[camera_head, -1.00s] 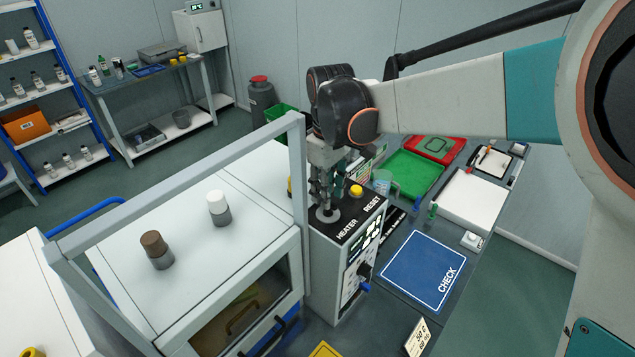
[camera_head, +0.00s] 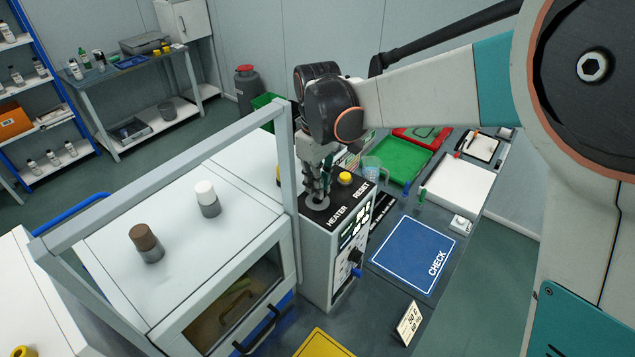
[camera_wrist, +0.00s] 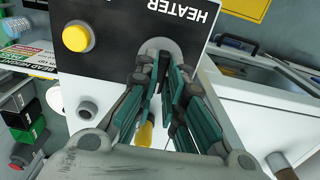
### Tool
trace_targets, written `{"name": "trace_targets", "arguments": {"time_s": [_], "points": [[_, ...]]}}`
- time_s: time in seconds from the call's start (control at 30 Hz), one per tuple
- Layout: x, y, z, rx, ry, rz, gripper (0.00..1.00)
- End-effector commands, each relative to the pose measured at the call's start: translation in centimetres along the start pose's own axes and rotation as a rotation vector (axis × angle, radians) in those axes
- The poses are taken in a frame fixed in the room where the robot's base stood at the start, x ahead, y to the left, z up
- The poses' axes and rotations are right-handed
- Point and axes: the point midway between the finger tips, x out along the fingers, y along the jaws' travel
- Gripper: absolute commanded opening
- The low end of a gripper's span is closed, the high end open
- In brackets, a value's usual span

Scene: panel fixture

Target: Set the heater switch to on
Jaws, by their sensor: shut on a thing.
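The heater switch shows as a round grey base (camera_head: 313,203) beside the HEATER label on the dark top of a white control box (camera_head: 318,262). In the wrist view the same switch base (camera_wrist: 157,47) lies just beyond the fingertips. My gripper (camera_head: 317,192) points down over it, its green-padded fingers closed around the switch lever. In the wrist view my gripper (camera_wrist: 166,68) hides the lever, so I cannot tell its tilt or setting. A yellow RESET button (camera_head: 345,179) sits to the right on the same top.
A grey frame post (camera_head: 288,165) and a white cabinet (camera_head: 120,255) stand close left of my gripper. A green tray (camera_head: 402,160) and a blue CHECK mat (camera_head: 414,256) lie to the right.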

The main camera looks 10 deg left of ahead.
Motion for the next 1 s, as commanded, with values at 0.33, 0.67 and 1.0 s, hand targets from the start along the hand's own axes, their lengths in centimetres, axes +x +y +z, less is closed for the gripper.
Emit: {"name": "trace_targets", "arguments": {"time_s": [0.33,0.67,1.0], "points": [[0.13,0.01,0.01,0.146,0.000,0.000,0.00],[0.16,0.02,0.00,0.444,0.000,0.000,0.00],[0.12,0.01,0.00,0.767,0.000,0.000,0.00]]}}
